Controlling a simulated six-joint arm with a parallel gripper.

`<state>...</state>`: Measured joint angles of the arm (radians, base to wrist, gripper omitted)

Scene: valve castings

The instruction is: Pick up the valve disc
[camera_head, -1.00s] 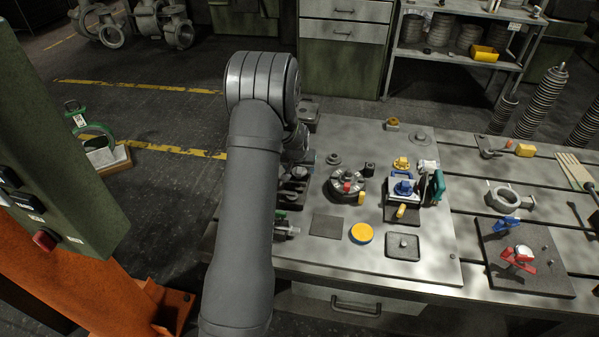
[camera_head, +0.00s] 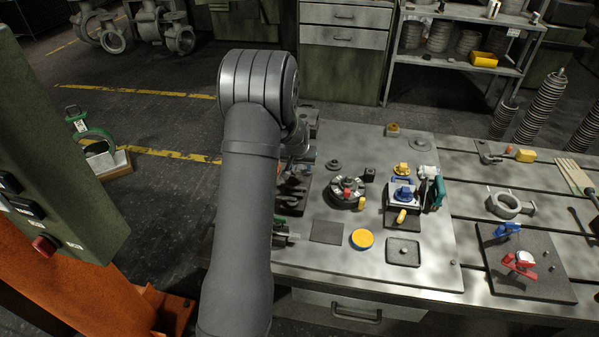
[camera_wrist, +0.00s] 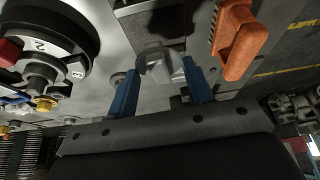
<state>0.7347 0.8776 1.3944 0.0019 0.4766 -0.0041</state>
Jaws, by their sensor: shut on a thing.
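In the wrist view, my gripper (camera_wrist: 160,72) has its two blue fingers on either side of a grey metal piece (camera_wrist: 158,66) with a rounded, faceted top. The fingers are shut on it. It appears to be the valve disc, though its full shape is hidden. In the head view, my arm hides the gripper and the held piece, near the left edge of the bench plate.
A numbered round fixture (camera_wrist: 45,45) is left of the gripper in the wrist view; an orange handle (camera_wrist: 237,42) is close on the right. In the head view, a yellow-topped disc (camera_head: 361,239), grey tray (camera_head: 403,252) and dark square pad (camera_head: 326,231) lie on the bench plate.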

